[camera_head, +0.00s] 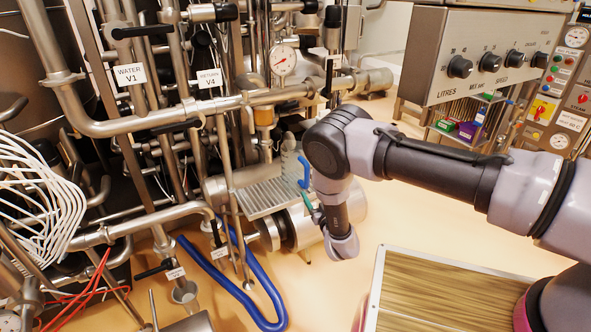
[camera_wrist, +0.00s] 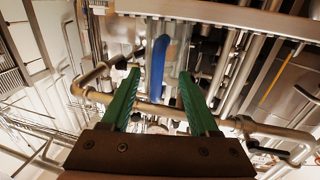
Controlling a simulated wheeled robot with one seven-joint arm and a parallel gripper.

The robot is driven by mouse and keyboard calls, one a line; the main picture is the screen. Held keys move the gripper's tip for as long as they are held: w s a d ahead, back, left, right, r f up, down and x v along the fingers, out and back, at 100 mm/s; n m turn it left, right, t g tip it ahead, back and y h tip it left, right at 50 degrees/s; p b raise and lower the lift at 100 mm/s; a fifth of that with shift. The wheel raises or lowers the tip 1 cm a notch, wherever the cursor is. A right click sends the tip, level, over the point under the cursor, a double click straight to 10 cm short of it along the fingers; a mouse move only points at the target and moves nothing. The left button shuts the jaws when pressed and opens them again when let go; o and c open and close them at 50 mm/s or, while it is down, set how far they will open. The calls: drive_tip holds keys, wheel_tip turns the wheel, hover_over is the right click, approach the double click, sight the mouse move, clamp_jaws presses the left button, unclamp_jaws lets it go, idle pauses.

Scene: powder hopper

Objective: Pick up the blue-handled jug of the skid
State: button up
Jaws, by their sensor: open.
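The jug (camera_head: 289,158) is clear and stands on a ribbed metal shelf (camera_head: 262,198) of the skid in the head view. Its blue handle (camera_head: 303,173) faces right, toward my arm. My gripper (camera_head: 308,200) is just below and right of the handle, with part of its green fingers hidden by my wrist. In the wrist view my gripper (camera_wrist: 159,74) is open with its two green fingers apart. The blue handle (camera_wrist: 158,62) shows upright in the gap between the fingertips, with space on both sides. I cannot tell how deep it sits between them.
Pipes and valves crowd the left, with a gauge (camera_head: 283,60) behind the jug. A steel cylinder (camera_head: 297,228) lies under the shelf. A blue hose (camera_head: 262,285) loops on the floor. A control panel (camera_head: 490,58) stands at the right. A wood-topped table (camera_head: 440,290) is in front.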

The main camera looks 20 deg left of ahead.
sight(308, 185)
drive_tip(key=x, duration=0.7)
drive_tip(key=shift+w+a, duration=0.1)
drive_tip(key=shift+w, duration=0.25)
clamp_jaws()
